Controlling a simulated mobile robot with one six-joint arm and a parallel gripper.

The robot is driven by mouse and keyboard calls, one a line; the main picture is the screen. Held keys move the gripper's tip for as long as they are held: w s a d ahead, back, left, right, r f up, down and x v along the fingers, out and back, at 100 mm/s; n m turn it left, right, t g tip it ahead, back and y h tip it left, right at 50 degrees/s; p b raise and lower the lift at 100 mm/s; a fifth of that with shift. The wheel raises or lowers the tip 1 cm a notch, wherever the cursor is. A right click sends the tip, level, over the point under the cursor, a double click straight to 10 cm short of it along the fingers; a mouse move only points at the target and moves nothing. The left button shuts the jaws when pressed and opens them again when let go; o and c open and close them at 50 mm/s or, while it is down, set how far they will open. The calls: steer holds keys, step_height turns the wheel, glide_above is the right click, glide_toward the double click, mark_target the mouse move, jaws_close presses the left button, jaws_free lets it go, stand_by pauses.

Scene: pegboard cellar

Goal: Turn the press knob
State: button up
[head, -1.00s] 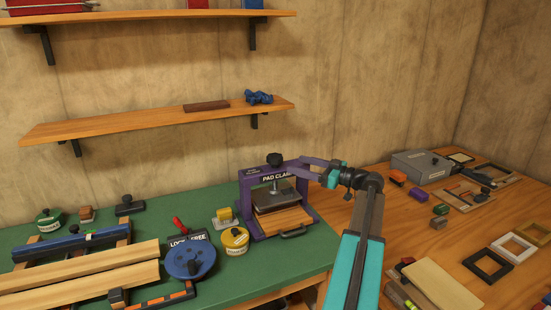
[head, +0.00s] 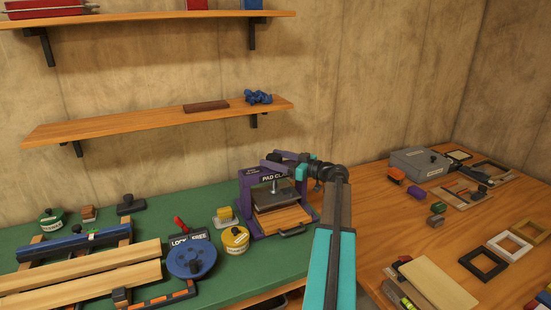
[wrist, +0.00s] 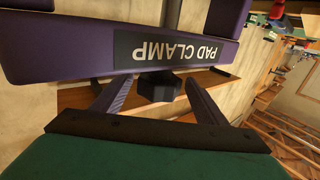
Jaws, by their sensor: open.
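The pad clamp press (head: 246,202) is a purple frame on the green bench top, with a dark plate over a wooden block. Its black knob (wrist: 158,88) sits on top of the frame. In the wrist view the knob lies between the two purple fingers of my gripper (wrist: 158,80), with a gap on both sides. The press label (wrist: 180,48) appears upside down there. In the head view my gripper (head: 276,158) is at the top of the press and largely hides the knob and part of the label. My gripper is open.
A blue round dial (head: 190,260) and a yellow tin (head: 234,240) stand left of the press. A shelf (head: 160,125) is on the wall above. A grey box (head: 419,163) and several frames lie on the wooden table at right.

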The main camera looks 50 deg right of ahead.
steer(key=c, duration=0.9)
steer(key=shift+d, duration=0.45)
steer(key=shift+c, duration=0.8)
steer(key=shift+a+r, duration=0.1)
steer(key=shift+a, duration=0.25)
steer(key=shift+a+b, duration=0.1)
steer(key=shift+b, duration=0.2)
